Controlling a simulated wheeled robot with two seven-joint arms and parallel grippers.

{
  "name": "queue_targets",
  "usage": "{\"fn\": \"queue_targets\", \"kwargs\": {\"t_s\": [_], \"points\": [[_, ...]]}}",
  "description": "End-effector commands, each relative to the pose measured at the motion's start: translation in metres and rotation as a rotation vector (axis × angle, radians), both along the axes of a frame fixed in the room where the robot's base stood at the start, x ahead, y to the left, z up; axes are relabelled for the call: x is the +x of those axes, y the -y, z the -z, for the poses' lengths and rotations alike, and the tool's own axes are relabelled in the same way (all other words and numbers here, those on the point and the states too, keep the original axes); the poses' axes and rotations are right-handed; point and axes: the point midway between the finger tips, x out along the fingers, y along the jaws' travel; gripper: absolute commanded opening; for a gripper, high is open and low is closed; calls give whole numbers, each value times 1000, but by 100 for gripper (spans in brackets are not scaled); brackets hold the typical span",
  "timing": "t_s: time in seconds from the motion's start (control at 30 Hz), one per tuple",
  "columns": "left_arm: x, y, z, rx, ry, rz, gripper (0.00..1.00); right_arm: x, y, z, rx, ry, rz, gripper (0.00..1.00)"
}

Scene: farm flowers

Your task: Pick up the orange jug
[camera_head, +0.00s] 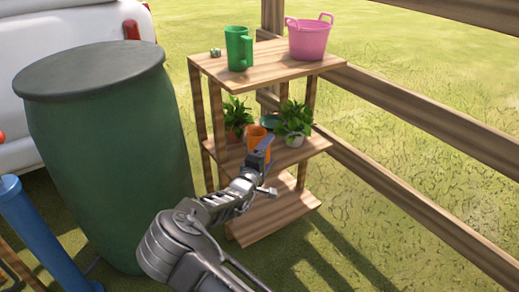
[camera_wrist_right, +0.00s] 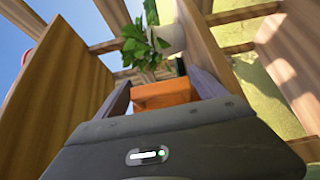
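The orange jug (camera_head: 255,132) stands on the middle shelf of the wooden stand, between two potted plants. My right gripper (camera_head: 262,160) reaches to it from the front, and one finger covers part of the jug. In the right wrist view the orange jug (camera_wrist_right: 165,95) lies between the two spread fingers of my right gripper (camera_wrist_right: 163,88). The fingers are apart, one on each side of it; whether they touch it cannot be told. The jug's lower part is hidden. My left gripper is not in view.
A green jug (camera_head: 238,50) and a pink basket (camera_head: 309,38) stand on the top shelf (camera_head: 270,68). Leafy plants (camera_head: 295,118) (camera_head: 236,115) flank the orange jug. A large green barrel (camera_head: 110,150) stands left; a wooden fence (camera_head: 430,125) runs right.

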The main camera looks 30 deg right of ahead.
Motion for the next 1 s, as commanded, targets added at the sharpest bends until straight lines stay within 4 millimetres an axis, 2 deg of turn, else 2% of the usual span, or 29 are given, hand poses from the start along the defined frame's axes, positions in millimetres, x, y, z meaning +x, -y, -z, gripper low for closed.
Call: {"fn": "queue_targets", "kwargs": {"t_s": [0.07, 0.8, 1.0], "points": [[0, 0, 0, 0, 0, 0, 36, 0, 0, 0, 0, 0, 0, 74], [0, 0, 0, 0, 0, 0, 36, 0, 0, 0, 0, 0, 0, 13], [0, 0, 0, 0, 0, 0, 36, 0, 0, 0, -1, 1, 0, 12]]}}
